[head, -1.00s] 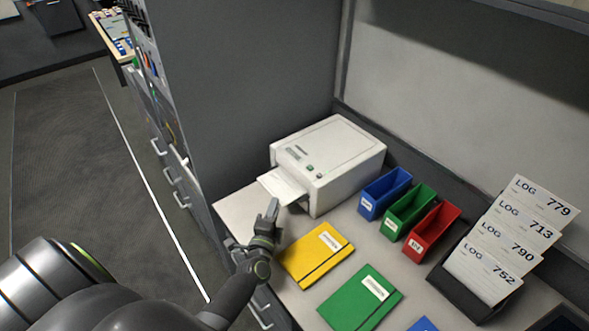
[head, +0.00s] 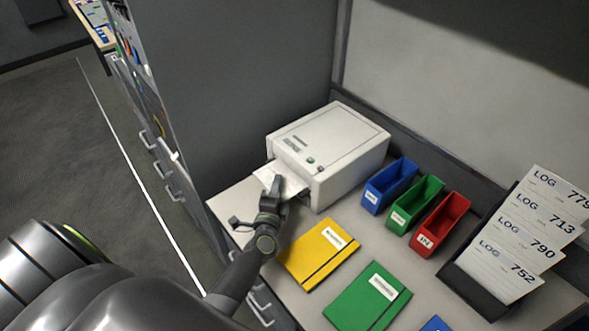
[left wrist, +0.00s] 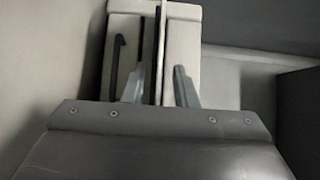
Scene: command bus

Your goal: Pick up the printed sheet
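The white printed sheet (head: 293,184) sticks out of the front slot of the white printer (head: 330,145). My left gripper (head: 277,183) is at the sheet's outer end and hides part of it. In the left wrist view, the two fingers (left wrist: 159,82) stand apart, with the sheet (left wrist: 160,45) seen edge-on as a thin pale strip between them. A gap shows on each side of the strip. The printer front (left wrist: 182,50) is just beyond the fingertips. My right gripper is not in view.
A yellow folder (head: 318,252) and a green folder (head: 367,298) lie in front of the printer. Blue (head: 388,186), green (head: 415,203) and red (head: 440,224) bins stand to its right. A rack of log cards (head: 515,240) is at far right. A grey partition (head: 235,90) rises behind.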

